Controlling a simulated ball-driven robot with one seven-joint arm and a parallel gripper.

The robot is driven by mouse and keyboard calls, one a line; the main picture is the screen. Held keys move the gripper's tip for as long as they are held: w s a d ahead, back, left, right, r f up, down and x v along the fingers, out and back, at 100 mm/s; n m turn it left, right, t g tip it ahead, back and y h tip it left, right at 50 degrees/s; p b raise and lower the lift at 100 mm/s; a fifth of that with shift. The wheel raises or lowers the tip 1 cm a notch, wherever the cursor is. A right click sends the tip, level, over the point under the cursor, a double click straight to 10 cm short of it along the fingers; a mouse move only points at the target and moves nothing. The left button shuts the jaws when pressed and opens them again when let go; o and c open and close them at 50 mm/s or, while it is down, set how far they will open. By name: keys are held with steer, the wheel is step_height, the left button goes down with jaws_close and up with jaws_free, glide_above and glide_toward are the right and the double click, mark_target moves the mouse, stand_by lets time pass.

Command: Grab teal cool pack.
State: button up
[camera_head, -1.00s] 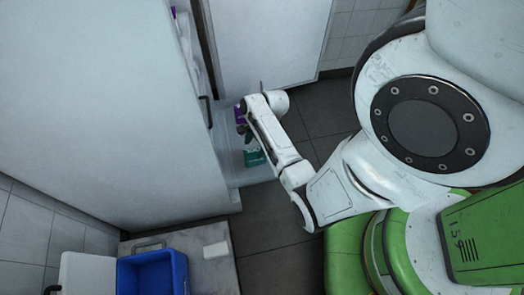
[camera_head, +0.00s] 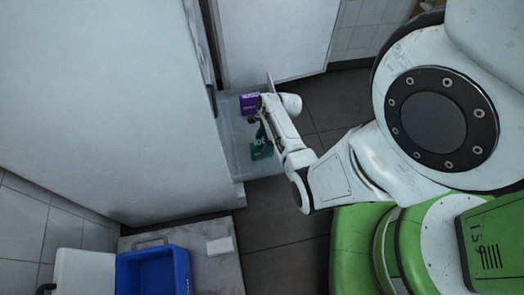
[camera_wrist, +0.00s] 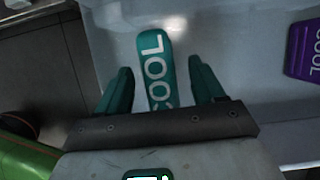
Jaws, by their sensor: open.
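The teal cool pack (camera_wrist: 155,48) lies flat on a pale shelf surface in the wrist view, its white "COOL" lettering running along it. My gripper (camera_wrist: 159,70) has its two teal fingers apart, one on each side of the pack, with clear gaps between fingers and pack. The pack's near end is hidden behind the gripper's dark crossbar. In the head view the teal pack (camera_head: 261,152) shows on the shelf inside the open white cabinet, just below my gripper (camera_head: 256,122). I cannot tell the height of the fingers above the shelf.
A purple cool pack (camera_wrist: 303,52) lies right of the teal one, and shows above it in the head view (camera_head: 249,103). An open white door (camera_head: 270,40) stands behind. A blue bin (camera_head: 152,272) and a small white block (camera_head: 219,245) sit on a counter at lower left.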

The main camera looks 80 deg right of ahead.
steer(key=b+x, duration=0.1)
steer(key=x, duration=0.2)
steer(key=shift+r, duration=0.1)
jaws_close()
stand_by(0.4)
